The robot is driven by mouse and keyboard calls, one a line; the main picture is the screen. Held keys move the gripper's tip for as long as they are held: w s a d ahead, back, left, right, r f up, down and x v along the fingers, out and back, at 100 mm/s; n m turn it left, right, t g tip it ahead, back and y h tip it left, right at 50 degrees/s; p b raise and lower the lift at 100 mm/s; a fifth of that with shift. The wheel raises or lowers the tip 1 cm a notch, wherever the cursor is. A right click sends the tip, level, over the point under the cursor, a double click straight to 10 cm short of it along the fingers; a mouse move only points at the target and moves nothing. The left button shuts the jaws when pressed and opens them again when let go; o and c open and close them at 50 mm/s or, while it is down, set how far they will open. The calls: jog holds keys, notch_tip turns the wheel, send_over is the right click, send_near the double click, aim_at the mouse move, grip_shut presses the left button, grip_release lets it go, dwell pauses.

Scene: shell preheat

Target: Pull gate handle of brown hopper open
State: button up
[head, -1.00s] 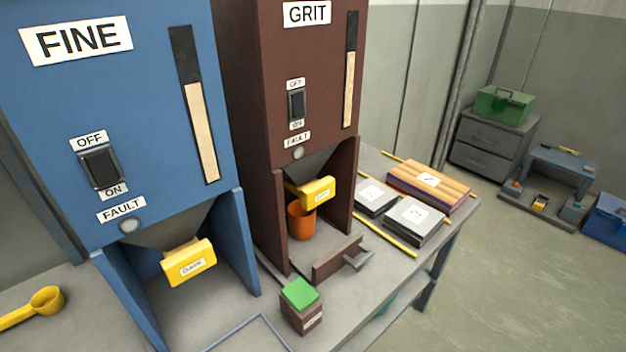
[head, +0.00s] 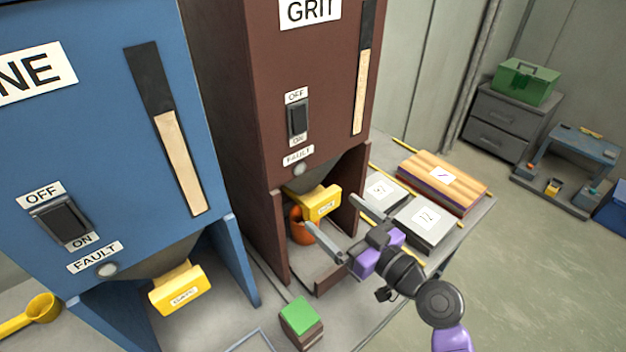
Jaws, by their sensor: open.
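The brown hopper (head: 262,90) labelled GRIT stands right of the blue hopper. Its yellow gate handle (head: 320,204) sticks out below the sloped chute, above an orange cup (head: 300,226) standing in the hopper's bay. My gripper (head: 330,214) comes in from the lower right with its jaws open and empty. One finger lies low and left in front of the cup, the other up and right near the bay's right wall. The handle shows between and just beyond the fingertips. I cannot tell whether a finger touches it.
The blue hopper (head: 85,120) has its own yellow handle (head: 180,290) to the left. A green-topped block (head: 300,318) stands in front of the bay. Grey boxes (head: 425,226) and a striped board stack (head: 442,178) lie right of my gripper. A yellow scoop (head: 38,310) lies far left.

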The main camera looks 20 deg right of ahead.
aim_at(326, 203)
jog(key=shift+w+a+r, duration=0.15)
jog(key=shift+w+r, duration=0.3)
jog(key=shift+w, duration=0.3)
jog(key=p+x, duration=0.2)
jog(key=x, duration=0.5)
jog(key=c, duration=2)
jog(key=shift+b+v, duration=0.8)
jog(key=shift+v, duration=1.65)
jog(key=shift+o, duration=0.2)
jog(key=shift+f, duration=0.2)
jog(key=o, duration=2)
jog(key=shift+s, duration=0.1)
jog(key=shift+c, duration=0.2)
